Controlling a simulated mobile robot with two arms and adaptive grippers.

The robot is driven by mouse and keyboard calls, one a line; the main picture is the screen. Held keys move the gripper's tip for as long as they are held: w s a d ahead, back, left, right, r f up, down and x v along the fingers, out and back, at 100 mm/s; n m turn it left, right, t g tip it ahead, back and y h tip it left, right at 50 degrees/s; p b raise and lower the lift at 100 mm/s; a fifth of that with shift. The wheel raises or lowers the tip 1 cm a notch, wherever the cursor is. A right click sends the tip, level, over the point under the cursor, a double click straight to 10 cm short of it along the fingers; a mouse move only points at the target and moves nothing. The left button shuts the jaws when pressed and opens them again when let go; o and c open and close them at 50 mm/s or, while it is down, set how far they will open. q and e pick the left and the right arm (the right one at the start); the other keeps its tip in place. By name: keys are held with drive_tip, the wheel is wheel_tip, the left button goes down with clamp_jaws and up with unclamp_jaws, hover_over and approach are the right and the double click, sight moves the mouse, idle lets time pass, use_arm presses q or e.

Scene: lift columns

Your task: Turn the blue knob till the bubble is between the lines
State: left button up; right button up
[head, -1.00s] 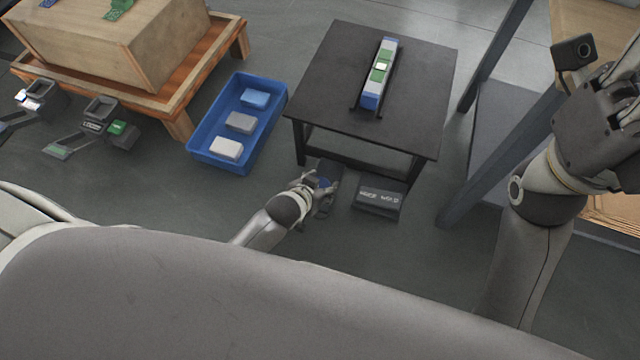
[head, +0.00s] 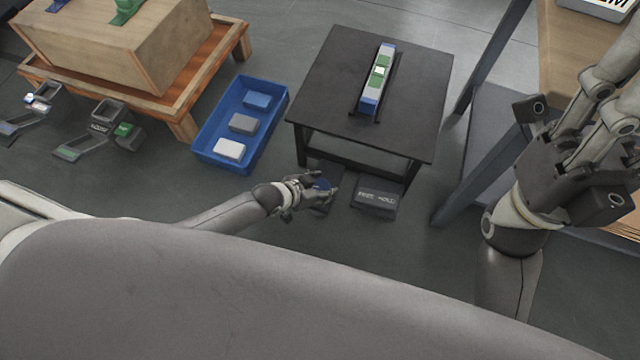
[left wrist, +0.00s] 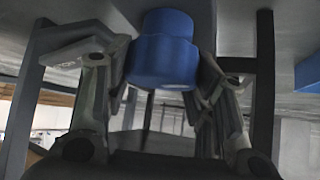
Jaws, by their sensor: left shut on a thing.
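The blue knob (left wrist: 163,50) fills the top middle of the left wrist view. My left gripper (left wrist: 165,82) is shut on it, one finger on each side. In the head view, my left gripper (head: 325,188) is low at the front of the black table (head: 330,75), and the knob (head: 322,184) is mostly hidden by the fingers. A long level (head: 369,103) with blue ends and green parts lies on the table; its pale middle window (head: 378,71) is too small to show the bubble or lines. My right gripper (head: 612,95) is raised at the right, its fingertips unclear.
A dark box with white lettering (head: 376,197) sits on the floor right of my left gripper. A blue tray (head: 204,154) with several blocks is to the left. A wooden crate on a pallet (head: 125,50) stands back left. A grey-legged bench (head: 480,80) is at right.

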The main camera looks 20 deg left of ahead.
use_arm(q)
drive_tip(key=shift+d+r, duration=0.1)
drive_tip(key=shift+d, duration=0.05)
drive_tip(key=o, duration=1)
drive_tip(key=shift+c, duration=0.2)
drive_tip(key=shift+s+a+r, duration=0.2)
drive_tip(key=shift+s+a, duration=0.1)
drive_tip(key=v, duration=1.1)
drive_tip(key=shift+w+r, duration=0.1)
drive_tip(key=shift+r, duration=0.05)
